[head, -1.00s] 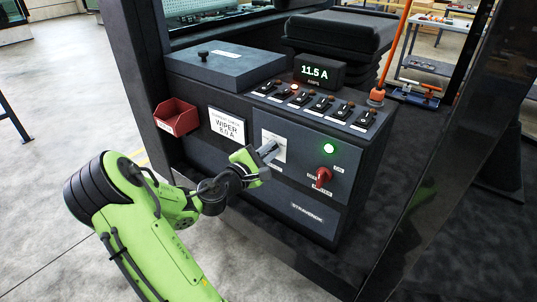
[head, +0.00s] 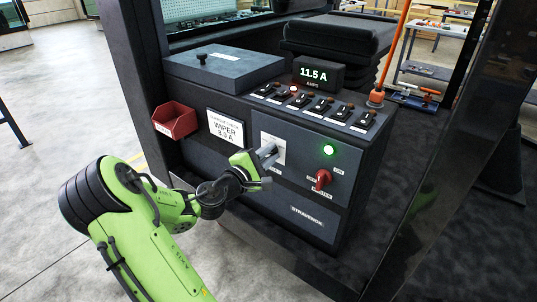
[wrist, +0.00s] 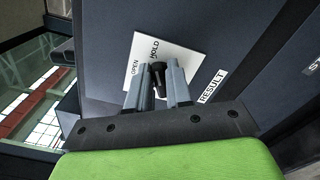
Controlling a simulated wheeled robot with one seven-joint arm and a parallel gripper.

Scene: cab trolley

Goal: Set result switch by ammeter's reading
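The ammeter (head: 320,73) on top of the console reads 11.5 A in green digits. A white card (head: 226,128) on the front says WIPER with a value of about 8 A, its last digit blurred. The result switch is a black lever (wrist: 158,76) on a white plate (wrist: 172,48) marked OPEN and HOLD, beside a RESULT label (wrist: 212,87). The plate also shows in the head view (head: 273,146). My gripper (wrist: 158,72) is at the plate, one grey finger on each side of the lever. I cannot tell whether the fingers touch it.
A red rotary knob (head: 323,179) sits right of the plate, below a lit green lamp (head: 329,150). Several toggle switches (head: 321,106) line the console top, with one lit red lamp. A red bin (head: 176,120) hangs at the left. A dark post (head: 440,140) stands at right.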

